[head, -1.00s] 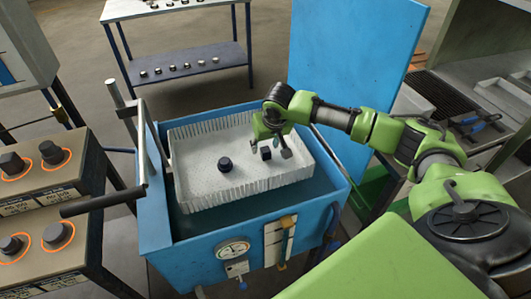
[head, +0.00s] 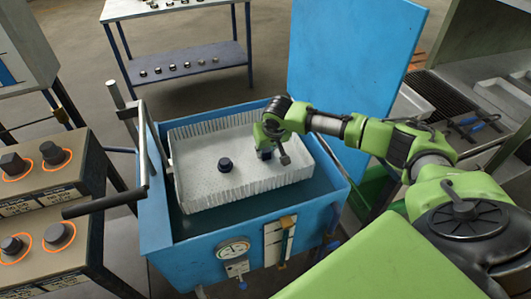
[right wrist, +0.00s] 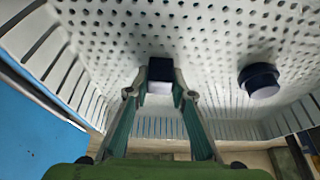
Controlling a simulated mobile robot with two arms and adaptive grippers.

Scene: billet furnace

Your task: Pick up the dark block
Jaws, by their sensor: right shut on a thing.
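The dark block (right wrist: 160,69) is a small dark cube with a paler face, seen in the right wrist view between my right fingertips. In the head view my right gripper (head: 269,151) is down inside the white perforated basket (head: 204,192), shut on the block, which its fingers largely cover. The block is at the basket's floor; I cannot tell whether it is clear of it. A dark round piece (head: 225,165) stands apart to the left in the same basket and shows at the right in the right wrist view (right wrist: 259,80). My left gripper is out of view.
The basket sits in a blue tank (head: 200,258) with a gauge on its front and a raised blue lid (head: 355,70) behind. A metal handle bar (head: 105,202) juts out at the left. Control boxes with knobs (head: 40,165) stand further left. A shelf table (head: 185,60) is behind.

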